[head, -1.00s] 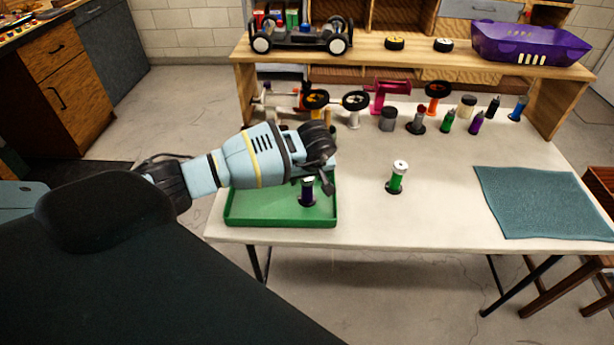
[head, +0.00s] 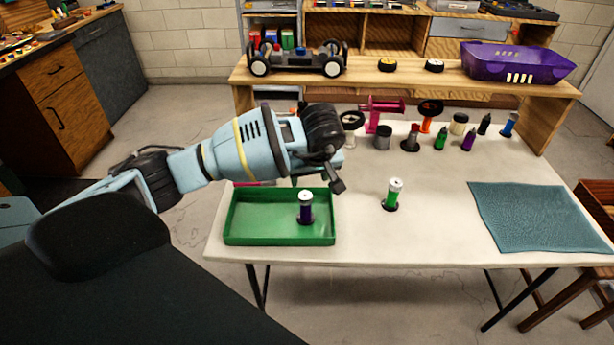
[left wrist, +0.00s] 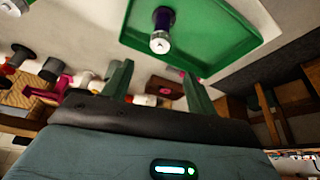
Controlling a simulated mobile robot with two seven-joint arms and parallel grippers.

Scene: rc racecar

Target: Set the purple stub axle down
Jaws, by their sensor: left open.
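The purple stub axle (head: 305,211) stands upright in the right half of the green tray (head: 229,222), with a dark base and a white top. It also shows in the left wrist view (left wrist: 163,20), inside the tray (left wrist: 215,58). My left gripper (head: 322,182) is above and behind the axle, apart from it, with its fingers open and nothing between them. Its two fingers also show in the left wrist view (left wrist: 157,80). My right gripper is in neither view.
A green stub axle (head: 391,197) stands on the white table right of the tray. A teal mat (head: 540,217) lies at the right. Several small parts and bottles stand along the back, below a wooden shelf (head: 400,78) with a car chassis (head: 297,62) and a purple body shell (head: 515,64).

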